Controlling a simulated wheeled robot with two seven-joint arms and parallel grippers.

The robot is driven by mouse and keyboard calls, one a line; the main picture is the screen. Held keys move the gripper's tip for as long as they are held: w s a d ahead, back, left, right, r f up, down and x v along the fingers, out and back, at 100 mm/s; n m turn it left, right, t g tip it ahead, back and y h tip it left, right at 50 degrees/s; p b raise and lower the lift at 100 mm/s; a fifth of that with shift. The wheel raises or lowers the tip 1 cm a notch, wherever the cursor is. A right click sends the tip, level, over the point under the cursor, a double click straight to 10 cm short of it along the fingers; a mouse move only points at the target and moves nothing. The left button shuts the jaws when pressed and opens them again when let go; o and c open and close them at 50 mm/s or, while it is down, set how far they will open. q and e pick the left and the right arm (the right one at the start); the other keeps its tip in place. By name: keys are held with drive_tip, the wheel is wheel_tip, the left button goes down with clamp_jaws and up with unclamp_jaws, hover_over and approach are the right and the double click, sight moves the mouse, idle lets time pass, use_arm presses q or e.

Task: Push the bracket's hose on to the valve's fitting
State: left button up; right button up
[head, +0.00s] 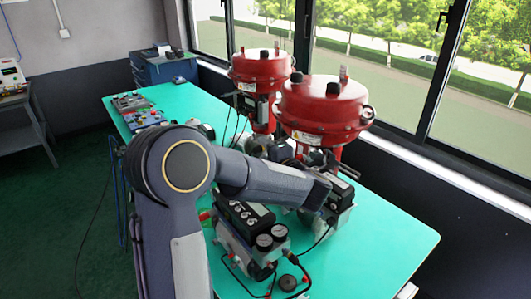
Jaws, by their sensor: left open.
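Two valves with red domed actuators stand on the green table, the front valve (323,112) nearer and the back valve (262,72) behind it. A grey box with two round gauges (250,232) stands in front of them, with thin black hoses at its lower side. Another dark boxy unit (342,194) is beside the front valve. My left arm reaches across from the left, and its open gripper (322,190) is by this unit; its fingers are hard to make out. I cannot tell the bracket, its hose or the fitting apart; my arm hides part of this area. My right gripper is not in view.
The green table (385,245) is clear at its front right. Small panels with knobs (137,110) lie at its far left. A round black knob (288,282) lies near the front. A blue cabinet (165,68) stands behind, and windows run along the right.

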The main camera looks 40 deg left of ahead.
use_arm(q)
drive_tip(key=f+b+v, duration=0.1)
drive_tip(key=b+v, duration=0.1)
drive_tip(key=v, duration=0.5)
drive_tip(key=shift+s+d+r, duration=0.2)
drive_tip(key=shift+d+r, duration=0.2)
drive_tip(key=shift+r, duration=0.15)
